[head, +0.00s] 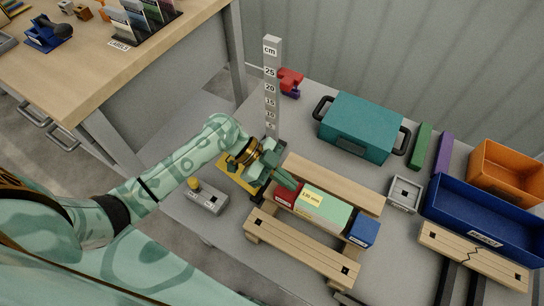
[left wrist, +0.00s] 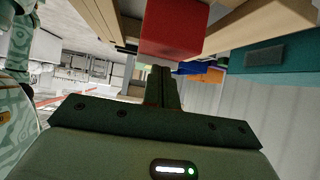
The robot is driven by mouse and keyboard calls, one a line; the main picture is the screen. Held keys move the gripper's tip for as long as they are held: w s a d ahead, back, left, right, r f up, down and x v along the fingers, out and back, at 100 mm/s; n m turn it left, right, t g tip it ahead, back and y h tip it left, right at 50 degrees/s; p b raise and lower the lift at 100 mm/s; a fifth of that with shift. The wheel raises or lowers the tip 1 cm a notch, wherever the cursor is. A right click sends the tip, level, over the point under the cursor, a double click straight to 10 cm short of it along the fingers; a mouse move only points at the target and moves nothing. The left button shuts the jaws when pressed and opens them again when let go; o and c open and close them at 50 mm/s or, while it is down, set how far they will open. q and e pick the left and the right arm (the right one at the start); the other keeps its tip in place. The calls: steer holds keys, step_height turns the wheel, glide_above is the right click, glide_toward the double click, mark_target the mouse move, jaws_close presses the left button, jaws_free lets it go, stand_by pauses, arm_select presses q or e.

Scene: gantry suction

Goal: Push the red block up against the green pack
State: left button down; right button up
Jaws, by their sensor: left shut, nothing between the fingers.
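The red block (head: 286,196) lies in the channel between two wooden rails, and it also shows in the left wrist view (left wrist: 172,28). The light green pack (head: 325,209) with a yellow label lies just to its right; I cannot tell whether the two touch. My left gripper (head: 290,181) is shut and empty at the red block's left end, partly covering it. In the left wrist view its closed fingertips (left wrist: 162,70) are right at the red block's face; contact is not clear.
A blue block (head: 364,230) stands at the pack's right end. The rails (head: 335,183) (head: 300,248) flank the row. A height scale (head: 271,85) stands behind my gripper. A grey box with a yellow knob (head: 206,199), a teal case (head: 360,126) and a blue bin (head: 485,235) are nearby.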

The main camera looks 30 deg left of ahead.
arm_select(q)
steer(key=shift+s+a+f, duration=0.1)
steer(key=shift+a+f, duration=0.05)
steer(key=shift+f, duration=0.65)
steer(key=shift+f, duration=0.1)
